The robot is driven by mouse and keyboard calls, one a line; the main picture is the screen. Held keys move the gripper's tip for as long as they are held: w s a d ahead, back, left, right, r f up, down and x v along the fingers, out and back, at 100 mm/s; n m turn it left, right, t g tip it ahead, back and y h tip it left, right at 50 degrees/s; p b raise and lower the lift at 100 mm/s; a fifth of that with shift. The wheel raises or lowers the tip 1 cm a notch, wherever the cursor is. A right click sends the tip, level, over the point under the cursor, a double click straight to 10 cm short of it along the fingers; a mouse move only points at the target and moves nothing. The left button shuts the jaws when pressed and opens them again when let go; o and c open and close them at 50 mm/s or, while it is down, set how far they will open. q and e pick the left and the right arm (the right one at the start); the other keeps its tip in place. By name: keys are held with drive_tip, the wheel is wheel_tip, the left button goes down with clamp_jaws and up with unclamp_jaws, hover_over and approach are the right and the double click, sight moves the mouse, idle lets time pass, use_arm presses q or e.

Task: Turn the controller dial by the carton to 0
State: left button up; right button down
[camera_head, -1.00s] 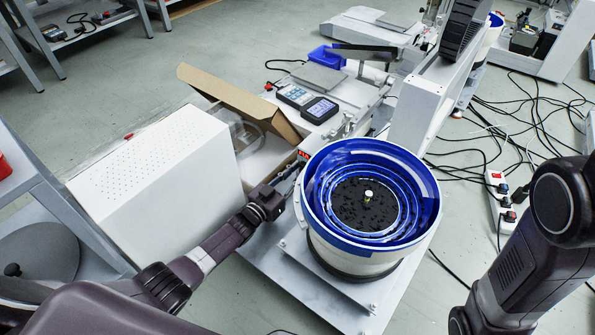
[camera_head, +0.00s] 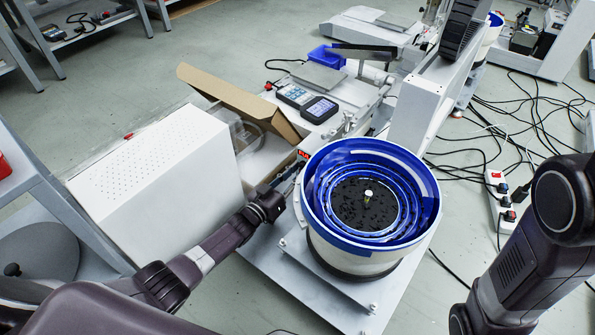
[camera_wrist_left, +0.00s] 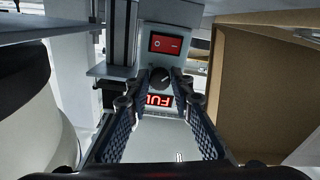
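The controller (camera_head: 303,156) is a small box by the open carton (camera_head: 243,100), mostly hidden behind the bowl feeder in the head view. The left wrist view shows its black round dial (camera_wrist_left: 160,77) between a red rocker switch (camera_wrist_left: 170,43) and a red lit display (camera_wrist_left: 158,100). The display's characters look upside down, seemingly "FUL". My left gripper (camera_wrist_left: 158,90) is open, with one finger on each side of the dial. Whether the fingers touch it, I cannot tell. In the head view the left gripper (camera_head: 287,184) reaches between carton and bowl. My right gripper is not in view.
The blue-lined bowl feeder (camera_head: 420,205) stands close right of my left gripper. A large white perforated box (camera_head: 150,175) stands to its left. The carton wall (camera_wrist_left: 265,90) is close on the right in the wrist view. Cables and a power strip (camera_head: 500,200) lie on the floor.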

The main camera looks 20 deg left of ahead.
use_arm(q)
drive_tip(key=o, duration=0.3)
drive_tip(key=shift+o, duration=0.2)
drive_tip(key=v, duration=1.2)
idle(0.3)
